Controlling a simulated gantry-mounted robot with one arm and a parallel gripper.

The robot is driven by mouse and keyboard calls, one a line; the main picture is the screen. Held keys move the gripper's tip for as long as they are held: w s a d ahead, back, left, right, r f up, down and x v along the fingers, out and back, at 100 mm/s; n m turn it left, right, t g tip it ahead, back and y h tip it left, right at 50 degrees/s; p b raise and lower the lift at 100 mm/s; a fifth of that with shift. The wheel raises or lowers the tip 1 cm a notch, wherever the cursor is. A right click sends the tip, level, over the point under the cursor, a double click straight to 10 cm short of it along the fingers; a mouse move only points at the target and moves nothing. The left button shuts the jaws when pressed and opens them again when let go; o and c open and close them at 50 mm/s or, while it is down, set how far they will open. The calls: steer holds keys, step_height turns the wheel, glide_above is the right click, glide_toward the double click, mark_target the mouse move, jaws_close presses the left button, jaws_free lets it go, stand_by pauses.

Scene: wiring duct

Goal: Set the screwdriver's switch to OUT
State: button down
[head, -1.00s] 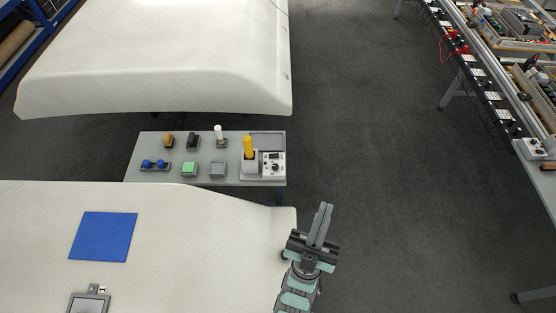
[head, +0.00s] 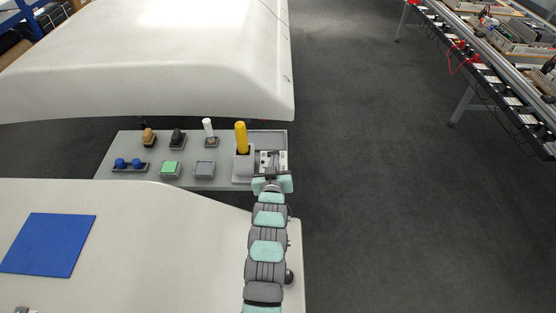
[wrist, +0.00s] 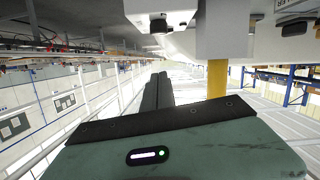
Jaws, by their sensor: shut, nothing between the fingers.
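The screwdriver with its yellow handle (head: 241,138) stands upright in a grey holder (head: 242,166) at the right end of the grey table. The handle also shows in the wrist view (wrist: 217,78), which looks upside down. Just right of it is a white control box (head: 283,160), mostly covered by my gripper in the head view. In the wrist view the box (wrist: 140,8) carries a black knob (wrist: 158,27). My gripper (head: 274,155) is shut and empty, its fingers in front of the box. I cannot tell whether they touch it, nor read the switch setting.
The grey table (head: 110,174) also bears a green button (head: 171,168), blue knobs (head: 129,163), a white-topped lever (head: 208,128) and other controls. Large pale panels stand behind (head: 150,80) and in front (head: 150,215).

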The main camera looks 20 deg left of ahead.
steer(key=shift+w, duration=0.1)
steer(key=b+x, duration=0.1)
steer(key=x, duration=0.8)
steer(key=shift+w, duration=0.2)
steer(key=shift+w+a+f, duration=0.1)
steer(key=shift+w+f, duration=0.15)
steer(key=shift+f, duration=0.05)
steer(key=shift+d+f, duration=0.15)
steer(key=shift+f, duration=0.7)
steer(key=shift+d+f, duration=0.15)
steer(key=shift+f, duration=0.75)
steer(key=shift+a+b, duration=0.1)
steer(key=shift+b, duration=0.25)
